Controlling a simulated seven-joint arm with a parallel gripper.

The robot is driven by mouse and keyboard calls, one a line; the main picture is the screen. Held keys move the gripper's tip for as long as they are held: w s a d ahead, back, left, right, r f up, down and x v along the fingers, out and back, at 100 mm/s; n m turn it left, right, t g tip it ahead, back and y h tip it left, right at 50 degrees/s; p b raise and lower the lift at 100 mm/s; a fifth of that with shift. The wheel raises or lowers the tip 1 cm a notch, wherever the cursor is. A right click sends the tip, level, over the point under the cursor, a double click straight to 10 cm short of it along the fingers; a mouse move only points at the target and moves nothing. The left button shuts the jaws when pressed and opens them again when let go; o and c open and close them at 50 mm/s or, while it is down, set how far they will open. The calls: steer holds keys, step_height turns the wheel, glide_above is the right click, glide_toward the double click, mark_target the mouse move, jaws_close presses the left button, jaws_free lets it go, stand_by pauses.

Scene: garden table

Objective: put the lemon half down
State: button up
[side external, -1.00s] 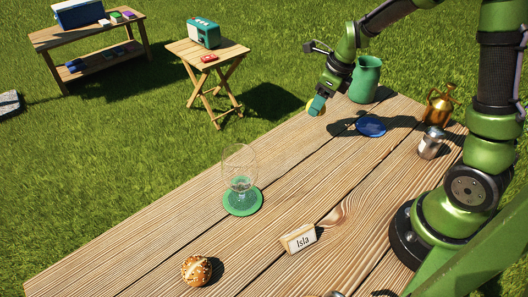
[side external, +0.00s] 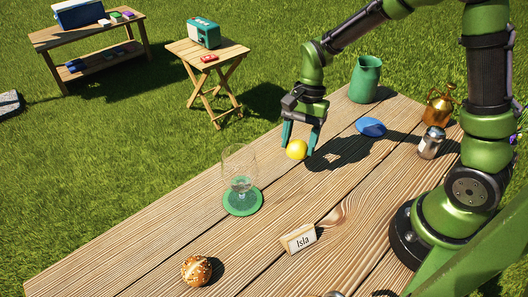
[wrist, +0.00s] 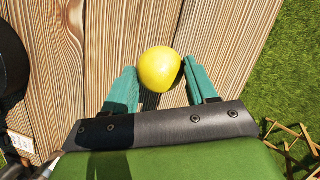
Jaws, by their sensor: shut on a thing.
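The yellow lemon half (side external: 296,149) is between the teal fingertips of my gripper (side external: 299,148), over the wooden table (side external: 140,255). In the wrist view the lemon half (wrist: 160,69) shows its smooth, rounded yellow side at the tips of my gripper (wrist: 162,78). The fingers are shut on it. I cannot tell whether its underside touches the boards, and its cut face is hidden.
A clear glass (side external: 240,170) stands on a green coaster (side external: 242,204) to the left. A blue dish (side external: 371,127) and green jug (side external: 365,78) are behind to the right. An "Isla" name card (side external: 298,239) and bread roll (side external: 196,270) are in front. Boards between are bare.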

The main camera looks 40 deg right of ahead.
steer(key=shift+f, duration=3.2)
steer(key=shift+f, duration=0.1)
steer(key=o, duration=1.1)
steer(key=shift+c, duration=0.2)
steer(key=v, duration=1.1)
step_height(320, 180, up, 9)
steer(key=n+t, duration=0.4)
glide_above(295, 172)
steer(key=s+d, duration=0.3)
steer(key=d, duration=0.1)
steer(key=s+r+n+t+h, duration=0.1)
steer(key=s+r+n+t, duration=0.3)
steer(key=s, duration=0.3)
steer(key=shift+a+r+n+t, duration=0.2)
steer(key=shift+a+n+t, duration=0.15)
steer(key=shift+n, duration=0.35)
